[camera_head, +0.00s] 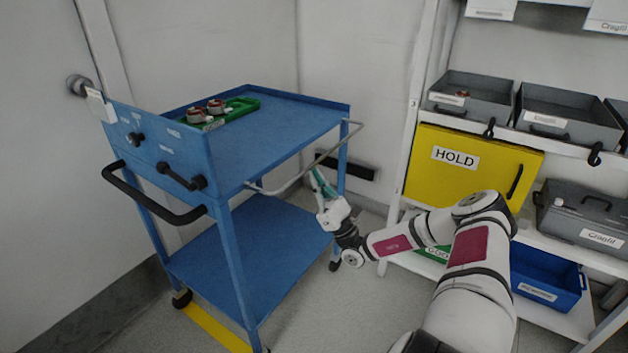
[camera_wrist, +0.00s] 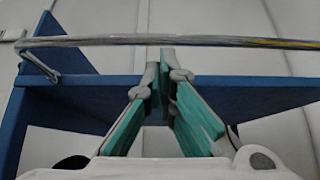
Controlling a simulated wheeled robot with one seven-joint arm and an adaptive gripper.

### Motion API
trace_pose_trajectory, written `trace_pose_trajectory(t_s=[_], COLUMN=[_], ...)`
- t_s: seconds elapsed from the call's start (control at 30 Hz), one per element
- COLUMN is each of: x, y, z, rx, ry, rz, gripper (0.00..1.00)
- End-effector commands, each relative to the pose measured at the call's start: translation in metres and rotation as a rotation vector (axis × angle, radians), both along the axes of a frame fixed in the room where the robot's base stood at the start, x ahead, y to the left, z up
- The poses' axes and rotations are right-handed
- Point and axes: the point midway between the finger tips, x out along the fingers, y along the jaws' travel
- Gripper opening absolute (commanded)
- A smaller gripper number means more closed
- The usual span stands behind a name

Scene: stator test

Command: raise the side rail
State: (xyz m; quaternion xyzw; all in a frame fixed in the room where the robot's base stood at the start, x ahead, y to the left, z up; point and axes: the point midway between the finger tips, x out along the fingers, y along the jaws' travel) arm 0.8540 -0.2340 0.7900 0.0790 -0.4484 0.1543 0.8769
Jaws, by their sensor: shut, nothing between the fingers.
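The side rail (camera_head: 300,173) is a thin grey metal bar on the right side of the blue cart (camera_head: 290,108). It stands out from the cart's side at about the height of the top shelf. In the wrist view the rail (camera_wrist: 110,41) crosses the upper part, with a bent end arm at the left. My gripper (camera_head: 315,172) is beside the cart, with its green fingers pointing up close to the rail. In the wrist view the fingertips (camera_wrist: 167,62) are together and empty, just below the rail; I cannot tell whether they touch it.
A green tray (camera_head: 246,106) with metal parts sits on the cart's top shelf. The cart's end panel has a black handle (camera_head: 150,205) and knobs. At the right, a white rack holds grey bins (camera_head: 470,97), a yellow HOLD panel (camera_head: 465,180) and a blue bin (camera_head: 545,278).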

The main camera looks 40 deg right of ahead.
Motion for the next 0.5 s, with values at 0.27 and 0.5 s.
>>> trace_pose_trajectory(t_s=[0.27,0.5], x=[-0.0022,-0.0030], y=[-0.0008,-0.0011], z=[0.0049,0.0065], rx=[-0.015,-0.023], ry=[0.040,0.063], rz=[0.000,0.000], gripper=[0.00,0.00])
